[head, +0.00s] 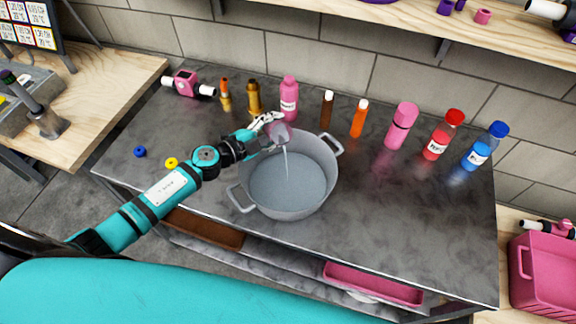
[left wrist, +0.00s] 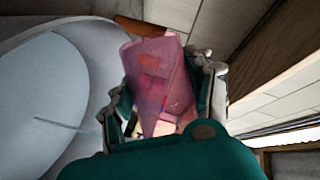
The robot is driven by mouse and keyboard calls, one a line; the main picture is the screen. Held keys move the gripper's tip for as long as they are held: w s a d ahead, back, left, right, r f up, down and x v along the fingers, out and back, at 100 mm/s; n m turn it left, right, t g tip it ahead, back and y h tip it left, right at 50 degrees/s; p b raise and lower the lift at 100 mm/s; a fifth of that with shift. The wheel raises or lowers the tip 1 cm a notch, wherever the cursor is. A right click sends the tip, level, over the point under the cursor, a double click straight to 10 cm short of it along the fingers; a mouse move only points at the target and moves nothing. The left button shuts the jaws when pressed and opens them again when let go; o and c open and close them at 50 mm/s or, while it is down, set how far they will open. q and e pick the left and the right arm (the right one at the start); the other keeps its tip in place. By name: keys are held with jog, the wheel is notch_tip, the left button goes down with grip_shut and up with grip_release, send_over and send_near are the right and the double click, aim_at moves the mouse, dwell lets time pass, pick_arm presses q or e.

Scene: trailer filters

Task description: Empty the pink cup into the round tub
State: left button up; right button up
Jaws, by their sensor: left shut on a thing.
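The pink cup (head: 278,132) is tilted over the upper left rim of the round grey tub (head: 322,183), and a thin pale stream falls from it into the tub. My left gripper (head: 268,123) is shut on the cup. In the left wrist view the cup (left wrist: 158,85), translucent pink, sits between the fingers of my left gripper (left wrist: 168,100), with the pale tub (left wrist: 95,60) and the stream on the left. The tub stands on the dark table and has two side handles. My right gripper is not in view.
Several bottles stand along the table's back, among them a pink bottle (head: 289,97), an orange one (head: 359,119), a red one (head: 442,137) and a blue one (head: 484,148). A yellow ring (head: 171,162) and a blue ring (head: 140,151) lie at left. The table's right front is clear.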

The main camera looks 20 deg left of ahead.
aim_at(279, 140)
pick_arm(q)
jog(key=shift+r+m+b, duration=0.25)
jog(key=shift+m+b, duration=0.05)
jog(key=shift+b, duration=0.4)
jog(key=shift+f+b, duration=0.1)
jog(key=shift+b, duration=0.25)
jog(key=shift+f+m+t+b, duration=0.1)
jog(key=shift+m+t+b, duration=0.3)
jog(key=shift+b, duration=0.3)
jog(key=shift+b, duration=0.35)
jog(key=shift+f+m+b, duration=0.15)
jog(key=shift+m+b, duration=0.25)
jog(key=shift+b, duration=0.35)
jog(key=shift+s+d+f+m+t+b, duration=0.25)
jog(key=shift+s+d+m+t+b, duration=0.35)
jog(key=shift+b, duration=0.7)
jog(key=shift+s+d+r+m+t+h+b, duration=0.15)
jog(key=shift+s+r+m+t+h+b, duration=0.15)
jog(key=shift+m+b, duration=0.6)
jog(key=shift+s+d+r+m+t+h+b, duration=0.15)
jog(key=shift+r+m+b, duration=0.4)
jog(key=shift+b, duration=0.6)
jog(key=shift+s+d+r+m+t+h+b, duration=0.15)
jog(key=shift+s+r+m+b, duration=0.1)
jog(key=shift+m+b, duration=0.7)
dwell(0.8)
